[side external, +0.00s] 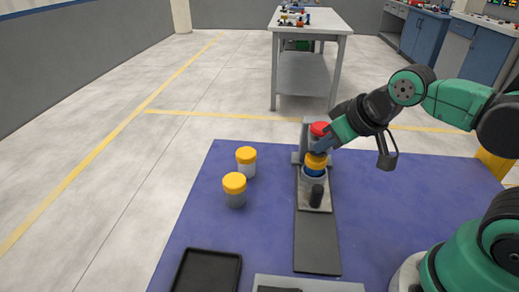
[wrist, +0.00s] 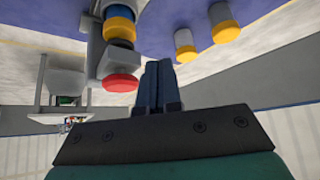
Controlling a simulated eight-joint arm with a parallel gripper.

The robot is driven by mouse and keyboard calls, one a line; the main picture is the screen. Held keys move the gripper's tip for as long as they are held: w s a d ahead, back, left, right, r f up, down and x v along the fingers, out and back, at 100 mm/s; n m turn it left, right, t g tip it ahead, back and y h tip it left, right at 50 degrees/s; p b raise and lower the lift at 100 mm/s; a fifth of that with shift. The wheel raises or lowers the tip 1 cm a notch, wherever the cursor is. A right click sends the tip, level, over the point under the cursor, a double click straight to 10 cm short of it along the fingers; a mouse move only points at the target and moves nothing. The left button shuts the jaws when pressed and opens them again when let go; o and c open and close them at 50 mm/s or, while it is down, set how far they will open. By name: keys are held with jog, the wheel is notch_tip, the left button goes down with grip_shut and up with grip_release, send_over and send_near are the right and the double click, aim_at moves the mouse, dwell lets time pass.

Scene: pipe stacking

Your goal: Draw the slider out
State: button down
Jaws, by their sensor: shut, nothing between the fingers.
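A grey slider plate with a black upright knob (side external: 317,195) sits at the near end of the grey fixture, in the side view. A dark flat track (side external: 317,243) runs from it towards the camera. Behind the knob stands a stack with a blue part (side external: 313,170), a yellow ring (side external: 316,160) and a red cap (side external: 319,128). My gripper (side external: 320,146) reaches in from the right and overlaps the stack in this view. In the wrist view the fingers (wrist: 155,68) are shut and empty, beside the red cap (wrist: 121,83). The knob is not clearly visible there.
Two yellow-capped containers (side external: 246,161) (side external: 235,189) stand on the blue mat (side external: 210,215) left of the fixture. A black tray (side external: 207,271) lies at the near left, with a grey plate (side external: 300,284) at the near edge. The mat right of the track is clear.

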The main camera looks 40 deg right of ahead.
aim_at(318, 187)
jog(key=c, duration=1)
grip_release()
jog(key=shift+c, duration=0.2)
jog(key=o, duration=0.3)
jog(key=shift+f+g, duration=0.2)
jog(key=shift+g, duration=0.2)
jog(key=shift+o, duration=0.8)
jog(key=shift+w+f+n+g, duration=0.1)
jog(key=shift+f+n+g, duration=0.2)
jog(key=shift+g, duration=0.1)
jog(key=f+g, duration=0.2)
jog(key=f+n+g, duration=0.1)
jog(key=f+g, duration=0.1)
jog(key=g, duration=0.1)
jog(key=shift+s+f+n+g, duration=0.2)
jog(key=shift+n+g, duration=0.1)
jog(key=shift+f, duration=2.75)
grip_shut()
